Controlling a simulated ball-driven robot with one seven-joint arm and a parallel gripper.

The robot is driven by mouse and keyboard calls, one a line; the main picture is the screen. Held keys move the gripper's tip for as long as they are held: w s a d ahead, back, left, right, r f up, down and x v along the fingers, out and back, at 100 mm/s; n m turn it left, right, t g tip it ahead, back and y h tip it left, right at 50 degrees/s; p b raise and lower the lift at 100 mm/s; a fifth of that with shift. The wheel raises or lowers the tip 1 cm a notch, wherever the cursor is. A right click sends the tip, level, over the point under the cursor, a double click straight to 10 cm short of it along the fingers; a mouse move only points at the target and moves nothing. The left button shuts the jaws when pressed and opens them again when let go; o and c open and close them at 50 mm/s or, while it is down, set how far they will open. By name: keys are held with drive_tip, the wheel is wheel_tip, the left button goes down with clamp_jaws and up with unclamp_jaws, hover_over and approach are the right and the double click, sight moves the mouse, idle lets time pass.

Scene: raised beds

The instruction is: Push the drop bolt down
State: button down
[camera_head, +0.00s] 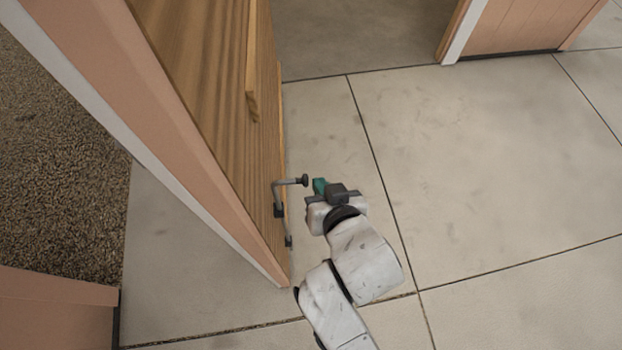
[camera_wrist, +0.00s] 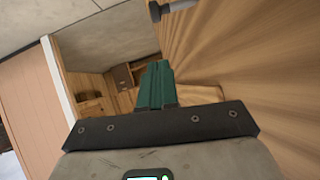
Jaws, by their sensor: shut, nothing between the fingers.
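The drop bolt (camera_head: 282,205) is a grey bent rod with a dark knob, mounted low on the edge side of a wooden gate (camera_head: 215,85). Its handle sticks out to the right at the top. My gripper (camera_head: 318,186) has green fingers, shut and empty, just right of the bolt's knob with a small gap. In the wrist view the green fingers (camera_wrist: 156,84) are together, and part of the bolt's handle (camera_wrist: 172,8) shows at the top edge, beside the wood grain of the gate. The bolt's lower end is near the paving.
Another pink wall section (camera_head: 525,25) is at the upper right. Pale paving slabs (camera_head: 480,150) to the right are clear.

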drive_tip(key=w+a+f, duration=0.2)
drive_tip(key=w+f, duration=0.2)
drive_tip(key=f, duration=0.2)
drive_tip(key=shift+w+a+f, duration=0.15)
drive_tip(key=shift+a+f, duration=0.1)
drive_tip(key=shift+f, duration=0.15)
wheel_tip(320, 180, down, 8)
drive_tip(key=b, duration=0.5)
drive_tip(key=shift+r, duration=0.15)
drive_tip(key=shift+d, duration=0.1)
